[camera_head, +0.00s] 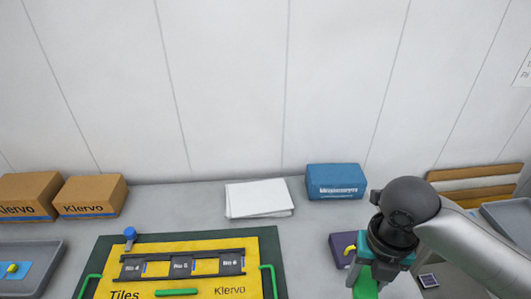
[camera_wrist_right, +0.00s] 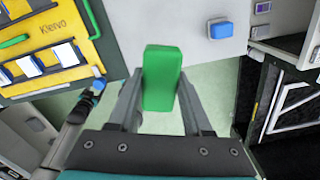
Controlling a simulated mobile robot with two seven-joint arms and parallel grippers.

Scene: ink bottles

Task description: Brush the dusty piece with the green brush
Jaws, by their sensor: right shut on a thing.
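My right gripper (camera_head: 368,272) is at the lower right of the head view, shut on a green block-shaped thing (camera_head: 365,287), which looks like the green brush's handle. In the right wrist view the green handle (camera_wrist_right: 162,78) stands between the two fingers of the right gripper (camera_wrist_right: 160,95); no bristles show. I cannot tell which thing is the dusty piece, and no dust is clear. A dark teal-marked part (camera_wrist_right: 80,107) at the left of the wrist view may be my left gripper; its jaws are unclear. The left gripper is not in the head view.
A yellow board (camera_head: 210,285) with labelled tiles and green handles lies left of the right gripper. A purple block (camera_head: 336,243) with a yellow part is close beside it. A small white-edged piece (camera_head: 428,281) lies right. Papers (camera_head: 258,198) and a blue box (camera_head: 335,181) stand behind.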

